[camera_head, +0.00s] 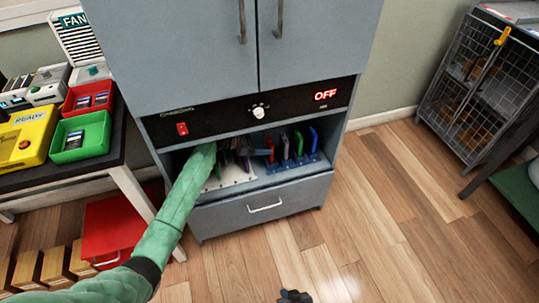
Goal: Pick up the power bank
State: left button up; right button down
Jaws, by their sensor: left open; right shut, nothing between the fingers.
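Several thin upright slabs stand in the open bay of the grey cabinet; I cannot tell which one is the power bank. On the right, a red slab (284,144), a blue slab (298,142) and a green slab (312,139) stand in a blue rack (296,163). My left arm in a green sleeve reaches into the bay. My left gripper (262,151) is open, just left of the red slab; the fingertips are small and partly hidden. My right gripper (295,296) is shut and empty at the bottom edge, over the floor, far from the bay.
A pale perforated rack (230,178) with darker slabs is on the bay's left, partly behind my arm. The cabinet drawer (262,208) below is shut. A table at left holds a green bin (80,137) and a red bin (89,96). A wire cage (477,85) stands right.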

aim_at(267, 142)
pick_arm(q)
jog(key=b+x, duration=0.2)
jog(key=x, duration=0.1)
jog(key=shift+s+f, duration=0.1)
jog(key=shift+s, duration=0.05)
jog(key=shift+d+b, duration=0.25)
jog(key=shift+b, duration=0.1)
jog(key=c, duration=1.5)
pick_arm(e)
notch_tip(267, 142, down, 4)
jog(key=shift+d+r, duration=0.1)
jog(key=shift+r, duration=0.15)
